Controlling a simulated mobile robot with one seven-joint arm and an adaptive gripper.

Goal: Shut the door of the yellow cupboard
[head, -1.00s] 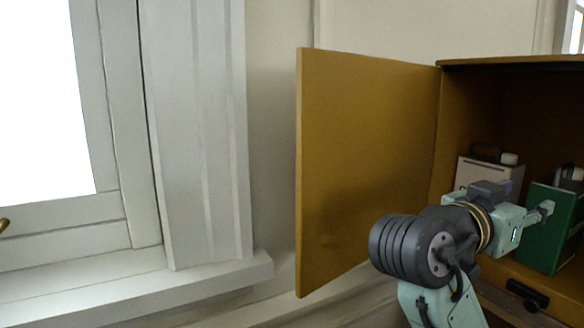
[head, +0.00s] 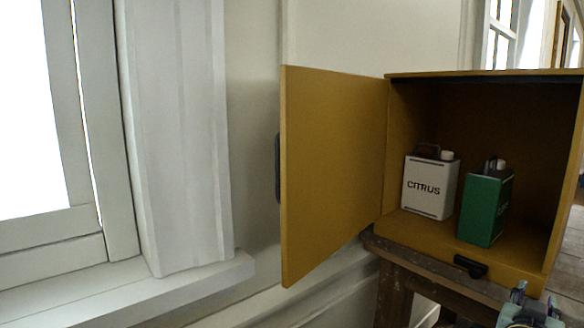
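The yellow cupboard (head: 396,158) stands at the right of the head view with its front open. Its door (head: 332,170) is hinged on the cupboard's left side and stands wide open to the left. A dark handle (head: 277,168) shows at the door's far left edge, on the outer face. My gripper (head: 532,298) is partly in view at the bottom right edge, below and in front of the cupboard and apart from the door. Its fingers are too small and cut off to tell whether they are open or shut.
Inside stand a white jug marked CITRUS (head: 430,184) and a green jug (head: 485,207). A black catch (head: 470,266) sits on the cupboard's front lower edge. A wooden stand (head: 392,292) bears the cupboard. A window sill (head: 160,290) and shutter (head: 180,130) are at left.

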